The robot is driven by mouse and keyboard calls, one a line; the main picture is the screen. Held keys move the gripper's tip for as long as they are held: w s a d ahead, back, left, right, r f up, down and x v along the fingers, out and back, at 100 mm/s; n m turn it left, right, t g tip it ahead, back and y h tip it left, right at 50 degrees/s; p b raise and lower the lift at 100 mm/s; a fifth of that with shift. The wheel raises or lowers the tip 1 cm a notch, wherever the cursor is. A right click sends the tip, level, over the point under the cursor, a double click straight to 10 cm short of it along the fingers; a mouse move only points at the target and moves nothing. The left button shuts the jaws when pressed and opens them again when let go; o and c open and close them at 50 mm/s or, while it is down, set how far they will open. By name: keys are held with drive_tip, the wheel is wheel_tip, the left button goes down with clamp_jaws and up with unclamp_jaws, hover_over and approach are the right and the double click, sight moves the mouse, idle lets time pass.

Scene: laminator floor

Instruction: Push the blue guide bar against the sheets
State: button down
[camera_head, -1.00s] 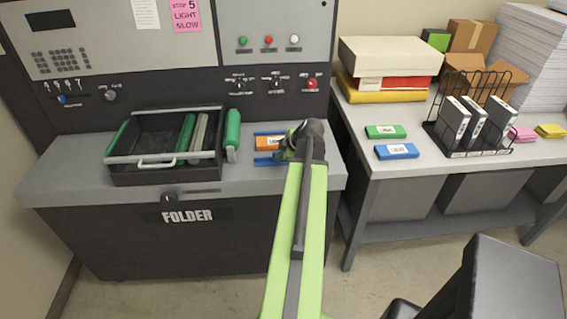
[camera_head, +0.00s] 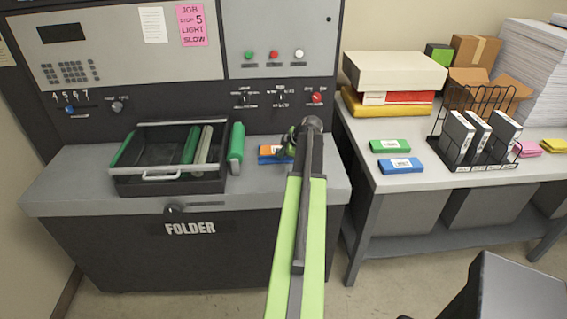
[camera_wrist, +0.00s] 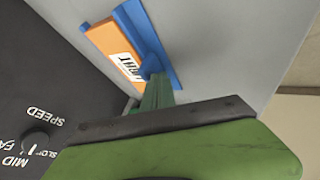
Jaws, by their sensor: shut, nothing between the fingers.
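The orange sheets (camera_head: 266,150) lie on the grey machine top, left of my gripper (camera_head: 287,145); they show a white label in the wrist view (camera_wrist: 114,48). The blue guide bar (camera_head: 268,160) runs along their near side. In the wrist view the bar (camera_wrist: 146,42) lies along the sheets' long edge, with no clear gap between them. My gripper's green fingers (camera_wrist: 157,92) are shut and empty, close to the bar's end; I cannot tell if they touch it. The arm hides the right end of the bar and sheets in the head view.
Left of the sheets stand a green roll (camera_head: 236,146) and a dark tray (camera_head: 168,186) with rolls in it. The control panel (camera_head: 277,97) rises behind. A side table at right holds a green box (camera_head: 390,146), a blue box (camera_head: 401,166) and a wire rack (camera_head: 436,140).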

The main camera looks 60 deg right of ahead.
sight(282, 171)
drive_tip(key=shift+w+d+r, duration=0.15)
drive_tip(key=shift+w+d, duration=0.1)
drive_tip(key=shift+d, duration=0.1)
drive_tip(key=shift+s+a, duration=0.15)
drive_tip(key=shift+a, duration=0.3)
drive_tip(key=s+a, duration=0.2)
drive_tip(key=shift+a, duration=0.4)
drive_tip(key=p+v, duration=0.8)
drive_tip(key=v, duration=0.2)
drive_tip(key=shift+s, duration=0.2)
drive_tip(key=shift+s, duration=0.1)
